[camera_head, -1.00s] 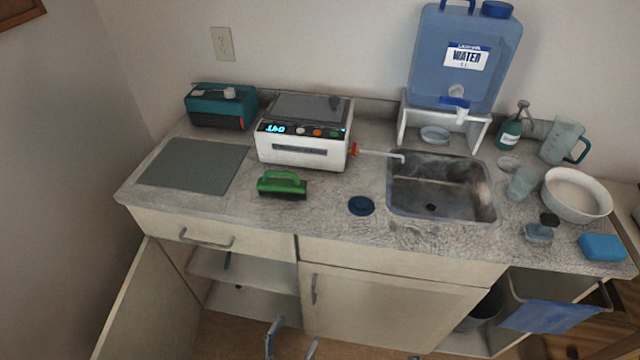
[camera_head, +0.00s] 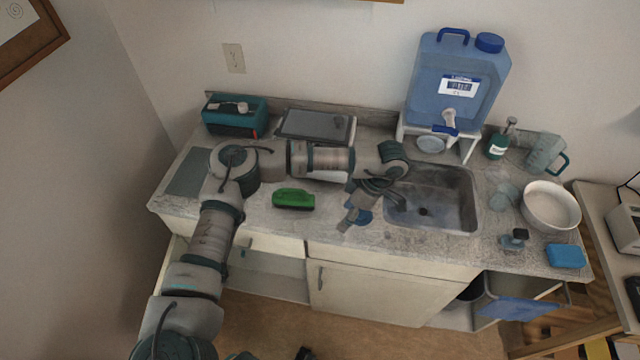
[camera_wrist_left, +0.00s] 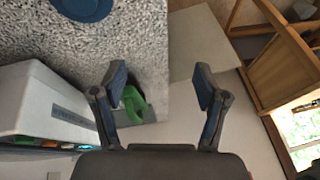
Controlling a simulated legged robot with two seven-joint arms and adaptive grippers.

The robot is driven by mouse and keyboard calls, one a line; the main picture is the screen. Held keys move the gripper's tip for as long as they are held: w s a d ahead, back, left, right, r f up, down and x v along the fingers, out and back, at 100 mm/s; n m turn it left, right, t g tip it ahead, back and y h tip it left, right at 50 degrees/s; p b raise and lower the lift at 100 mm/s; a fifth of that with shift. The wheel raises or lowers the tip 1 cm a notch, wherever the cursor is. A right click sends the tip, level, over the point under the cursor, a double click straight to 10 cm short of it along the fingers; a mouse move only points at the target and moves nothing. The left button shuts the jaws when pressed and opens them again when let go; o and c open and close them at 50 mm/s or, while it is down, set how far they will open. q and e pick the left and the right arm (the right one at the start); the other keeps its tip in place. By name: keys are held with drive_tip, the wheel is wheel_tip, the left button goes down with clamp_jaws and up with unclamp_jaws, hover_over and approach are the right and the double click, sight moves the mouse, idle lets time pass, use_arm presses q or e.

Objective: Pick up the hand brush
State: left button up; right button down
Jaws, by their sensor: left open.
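The hand brush (camera_head: 294,199) has a green handle and lies on the counter near its front edge, left of the sink. In the left wrist view the green handle (camera_wrist_left: 133,104) shows beside one finger, partly hidden by it. My left gripper (camera_head: 372,215) is open and empty, to the right of the brush, above the counter by the sink's left edge. Its two spread fingers (camera_wrist_left: 161,80) also show in the left wrist view. The brush is not between the fingertips.
A white device (camera_wrist_left: 45,105) stands behind the brush, partly hidden by my left arm. A blue round disc (camera_wrist_left: 85,5) lies near my gripper. The sink (camera_head: 432,200) is to the right. A teal box (camera_head: 235,115) stands at the back left. An open cabinet is below.

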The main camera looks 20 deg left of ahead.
sight(304, 192)
use_arm(q)
drive_tip(key=w+a+r+n+t+y, duration=0.15)
drive_tip(key=w+a+r, duration=0.25)
drive_tip(key=a+r, duration=0.4)
drive_tip(key=shift+g+y, duration=0.25)
drive_tip(key=shift+y, duration=0.3)
drive_tip(key=x, duration=1.1)
drive_tip(key=shift+w+f+b, duration=0.2)
drive_tip(key=shift+f+b, duration=0.05)
drive_tip(key=shift+b, duration=0.05)
drive_tip(key=shift+x, duration=2.95)
use_arm(e)
drive_tip(key=shift+s+d+r+g, duration=0.1)
drive_tip(key=shift+s+r+g, duration=0.1)
drive_tip(key=shift+s+g, duration=0.65)
use_arm(q)
drive_tip(key=shift+s+a+r, duration=0.1)
drive_tip(key=shift+s, duration=0.05)
drive_tip(key=c, duration=1.4)
